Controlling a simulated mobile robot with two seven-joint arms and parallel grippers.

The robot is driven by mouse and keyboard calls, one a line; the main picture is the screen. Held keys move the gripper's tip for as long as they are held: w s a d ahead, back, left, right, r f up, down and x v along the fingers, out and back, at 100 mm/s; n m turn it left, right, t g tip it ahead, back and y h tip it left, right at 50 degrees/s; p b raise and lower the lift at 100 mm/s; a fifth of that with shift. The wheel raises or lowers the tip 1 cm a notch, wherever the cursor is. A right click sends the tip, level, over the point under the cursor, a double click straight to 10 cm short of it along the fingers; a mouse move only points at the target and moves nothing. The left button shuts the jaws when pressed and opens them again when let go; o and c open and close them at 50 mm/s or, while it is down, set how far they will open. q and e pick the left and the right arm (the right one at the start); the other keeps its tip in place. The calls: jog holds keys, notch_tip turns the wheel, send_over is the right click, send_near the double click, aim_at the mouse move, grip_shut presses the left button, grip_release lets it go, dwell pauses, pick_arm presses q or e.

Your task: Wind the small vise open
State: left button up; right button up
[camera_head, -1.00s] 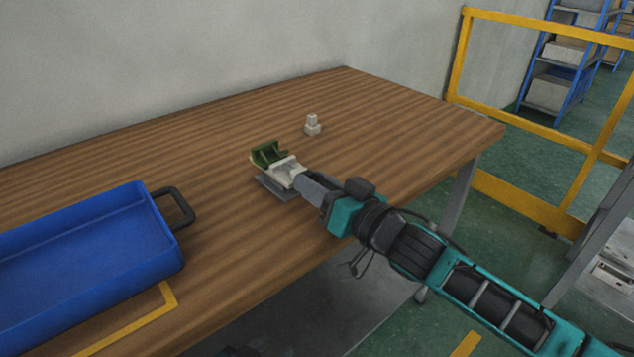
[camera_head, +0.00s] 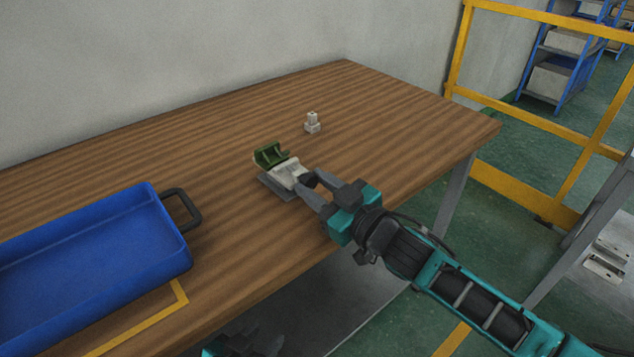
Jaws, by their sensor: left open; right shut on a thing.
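The small vise (camera_head: 287,174) stands on the wooden table, with a green jaw (camera_head: 269,155) at its far left end, a pale body and a grey base plate. My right gripper (camera_head: 308,189) reaches in from the right and is shut on the vise's handle at the near right end. The fingers largely hide the handle. My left gripper (camera_head: 245,345) is open at the bottom edge of the picture, below the table's front edge and away from the vise. It is mostly cut off, and its fingertips are hard to make out.
A small pale stepped block (camera_head: 312,122) stands on the table (camera_head: 400,112) behind the vise. A blue tray (camera_head: 184,257) with a dark handle lies at the left, beside yellow tape (camera_head: 150,322). A wall runs behind; a yellow rail (camera_head: 525,196) stands at the right.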

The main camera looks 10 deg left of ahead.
dwell(0.4)
jog(key=o, duration=1.1)
jog(key=shift+c, duration=0.2)
jog(key=p+v, duration=0.1)
jog(key=v, duration=1.2)
jog(key=shift+w, duration=0.1)
